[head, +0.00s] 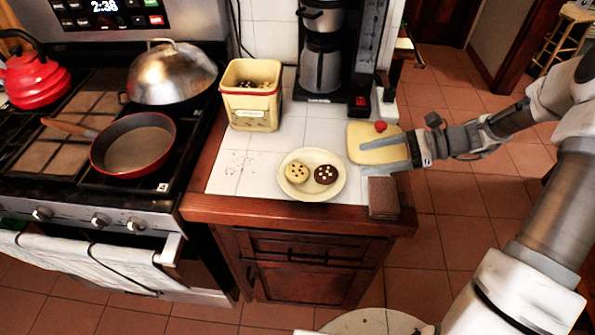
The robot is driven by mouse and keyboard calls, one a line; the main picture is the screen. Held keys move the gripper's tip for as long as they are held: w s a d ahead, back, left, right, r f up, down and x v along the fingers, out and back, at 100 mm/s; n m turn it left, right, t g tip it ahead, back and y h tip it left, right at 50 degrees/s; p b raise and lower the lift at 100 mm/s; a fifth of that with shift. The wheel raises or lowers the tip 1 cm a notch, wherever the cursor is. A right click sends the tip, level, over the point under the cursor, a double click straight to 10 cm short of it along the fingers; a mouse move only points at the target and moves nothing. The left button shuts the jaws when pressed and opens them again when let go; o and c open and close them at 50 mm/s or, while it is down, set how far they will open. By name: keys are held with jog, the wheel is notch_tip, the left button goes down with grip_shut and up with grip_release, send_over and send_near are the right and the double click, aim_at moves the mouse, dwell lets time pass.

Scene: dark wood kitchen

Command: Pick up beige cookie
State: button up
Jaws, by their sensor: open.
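The beige cookie (297,173) has dark chips and lies on the left half of a cream plate (311,194). A dark brown cookie (326,174) with light chips lies on the same plate, just to its right. The plate rests on the white tiled counter. My gripper (384,154) is open and empty, to the right of the plate, over or beside a yellow lidded item with a red knob. Its fingers point left. I cannot tell its exact height above the counter.
A yellow lid-like item (373,143) lies under or behind my gripper. A yellow canister (251,97) stands behind the plate at left, a coffee maker (322,60) at the back. A brown block (383,197) sits at the counter's front right corner. The stove is left.

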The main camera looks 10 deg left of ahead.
send_near(307, 172)
jog(key=x, duration=0.3)
jog(key=shift+a+r, duration=0.1)
jog(key=shift+a, duration=0.25)
jog(key=x, duration=0.5)
jog(key=shift+f+b, duration=0.2)
jog(key=shift+b, duration=0.1)
jog(key=c, duration=1)
